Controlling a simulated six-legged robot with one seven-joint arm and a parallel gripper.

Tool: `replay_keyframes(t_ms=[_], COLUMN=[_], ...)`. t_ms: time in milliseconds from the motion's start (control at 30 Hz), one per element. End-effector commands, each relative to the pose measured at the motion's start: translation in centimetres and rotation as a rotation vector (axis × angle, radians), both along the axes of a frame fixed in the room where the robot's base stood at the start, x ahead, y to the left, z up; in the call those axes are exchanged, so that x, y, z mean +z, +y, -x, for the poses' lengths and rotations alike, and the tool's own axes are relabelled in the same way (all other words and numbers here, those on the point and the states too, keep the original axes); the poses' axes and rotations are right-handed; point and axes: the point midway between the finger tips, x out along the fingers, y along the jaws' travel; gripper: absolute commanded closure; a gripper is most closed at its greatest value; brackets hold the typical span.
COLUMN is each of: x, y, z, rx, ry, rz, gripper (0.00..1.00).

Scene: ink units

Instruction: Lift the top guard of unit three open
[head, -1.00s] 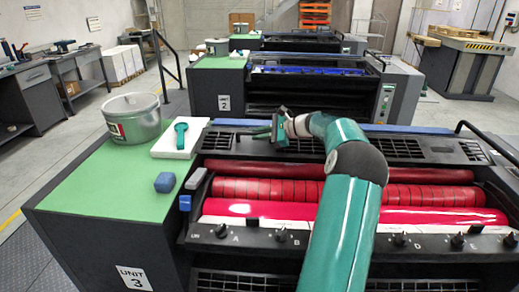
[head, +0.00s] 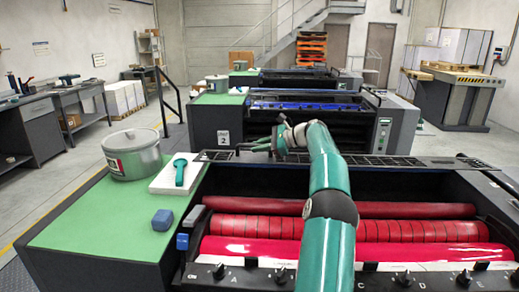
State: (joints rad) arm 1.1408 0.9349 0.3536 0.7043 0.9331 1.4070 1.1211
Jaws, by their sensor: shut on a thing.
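Unit three, the nearest press, has red ink rollers (head: 340,228) lying open to view behind a front panel with several knobs. Its top guard (head: 400,161), a dark slotted panel, stands raised along the back of the rollers and looks thin, nearly edge-on. My gripper (head: 250,147) is at the left part of the guard's upper edge, shut on the guard; the exact grip point is small and partly hidden. My teal arm crosses the middle of the rollers.
A green side top (head: 85,225) holds a metal pot (head: 132,155), a white pad with a teal tool (head: 180,173) and a blue block (head: 162,219). Unit two (head: 300,125) stands behind, close to the guard. Open floor lies at left.

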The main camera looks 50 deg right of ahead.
Motion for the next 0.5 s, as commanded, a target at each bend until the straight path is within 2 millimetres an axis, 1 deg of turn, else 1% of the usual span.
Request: replay_keyframes(t_ms=[267,300,367,400,500], x=[-0.23,-0.24,-0.24,-0.22,-0.16], y=[-0.13,-0.13,-0.12,-0.11,-0.07], z=[0.08,0.07,0.06,0.06,0.04], rx=[-0.002,-0.002,-0.002,-0.002,-0.001], ry=[0.003,0.003,0.002,0.002,0.002], rz=[0.000,0.000,-0.001,-0.001,0.000], gripper=[1.00,0.80,0.68,0.64,0.64])
